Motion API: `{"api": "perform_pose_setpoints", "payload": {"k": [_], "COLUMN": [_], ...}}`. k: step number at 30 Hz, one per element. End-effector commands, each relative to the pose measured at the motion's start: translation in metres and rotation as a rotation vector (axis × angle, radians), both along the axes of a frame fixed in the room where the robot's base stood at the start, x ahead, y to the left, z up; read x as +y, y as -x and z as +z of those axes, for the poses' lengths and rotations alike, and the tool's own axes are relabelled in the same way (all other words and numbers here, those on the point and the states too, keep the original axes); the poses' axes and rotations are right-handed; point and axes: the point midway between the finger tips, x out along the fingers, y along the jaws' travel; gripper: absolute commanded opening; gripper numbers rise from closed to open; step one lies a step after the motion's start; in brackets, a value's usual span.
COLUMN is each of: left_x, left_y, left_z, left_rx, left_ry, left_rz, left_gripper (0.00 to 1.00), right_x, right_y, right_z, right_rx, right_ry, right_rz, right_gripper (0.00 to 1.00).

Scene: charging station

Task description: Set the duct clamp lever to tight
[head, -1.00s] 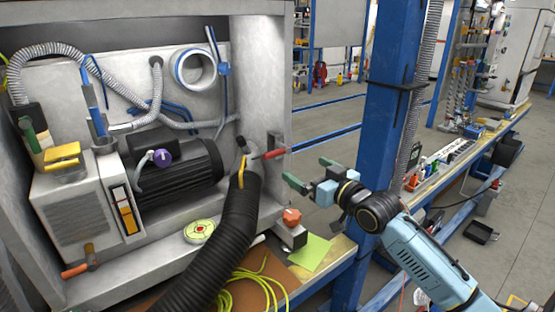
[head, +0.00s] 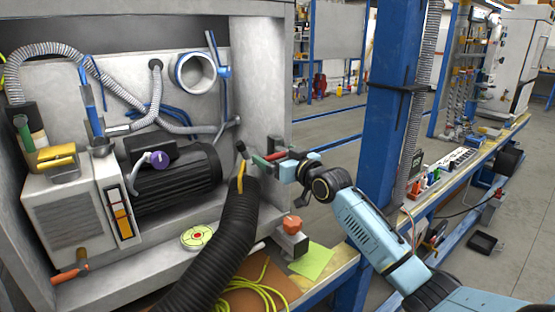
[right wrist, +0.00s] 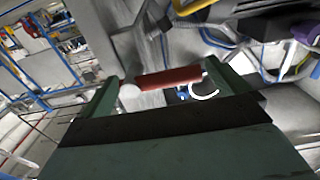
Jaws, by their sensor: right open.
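A red lever handle (head: 275,155) sticks out by the right side wall of the grey cabinet, near the upper end of the black corrugated duct (head: 228,230). A yellow strip (head: 240,177) lies along the duct's top end. My right gripper (head: 268,160) is at the red handle, with its green fingers open. In the right wrist view the red handle (right wrist: 168,77) lies crosswise between the two open fingertips (right wrist: 160,88). I cannot tell whether either finger touches it. The clamp itself is hard to make out. My left gripper is not in view.
A black motor (head: 175,180) and a white ring port (head: 195,71) are inside the cabinet. A red-topped button box (head: 292,235) and a green sheet (head: 312,260) lie below my right arm. A blue post (head: 388,130) stands to the right, behind the arm.

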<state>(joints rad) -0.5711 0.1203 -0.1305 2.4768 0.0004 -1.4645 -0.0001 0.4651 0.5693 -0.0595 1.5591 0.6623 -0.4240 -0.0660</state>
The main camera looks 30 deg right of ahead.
Motion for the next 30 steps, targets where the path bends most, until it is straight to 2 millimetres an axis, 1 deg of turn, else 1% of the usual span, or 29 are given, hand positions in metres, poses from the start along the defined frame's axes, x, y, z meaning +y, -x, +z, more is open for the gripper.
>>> {"api": "perform_pose_setpoints", "payload": {"k": [3, 10, 11, 24, 25, 30], "left_x": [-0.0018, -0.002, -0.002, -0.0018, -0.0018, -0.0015], "left_y": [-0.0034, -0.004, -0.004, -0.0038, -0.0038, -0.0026], "left_z": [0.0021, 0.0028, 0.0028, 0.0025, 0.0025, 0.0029], "left_rx": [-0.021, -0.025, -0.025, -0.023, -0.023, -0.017], "left_ry": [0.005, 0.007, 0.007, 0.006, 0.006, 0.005], "left_rz": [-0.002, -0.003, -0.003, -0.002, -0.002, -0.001], "left_gripper": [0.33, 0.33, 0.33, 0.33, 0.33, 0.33], "right_x": [0.0001, 0.0003, 0.0003, 0.0003, 0.0003, 0.0017], "right_y": [-0.0039, -0.0042, -0.0042, -0.004, -0.004, -0.0048], "right_z": [0.0004, 0.0005, 0.0005, 0.0003, 0.0003, 0.0007], "right_rx": [-0.001, 0.0, 0.0, 0.0, 0.0, 0.001], "right_ry": [0.0, 0.0, 0.0, 0.0, 0.0, -0.007], "right_rz": [0.0, 0.0, 0.0, 0.0, 0.0, 0.002], "right_gripper": [1.0, 1.0, 0.99, 0.41, 0.38, 0.38]}}
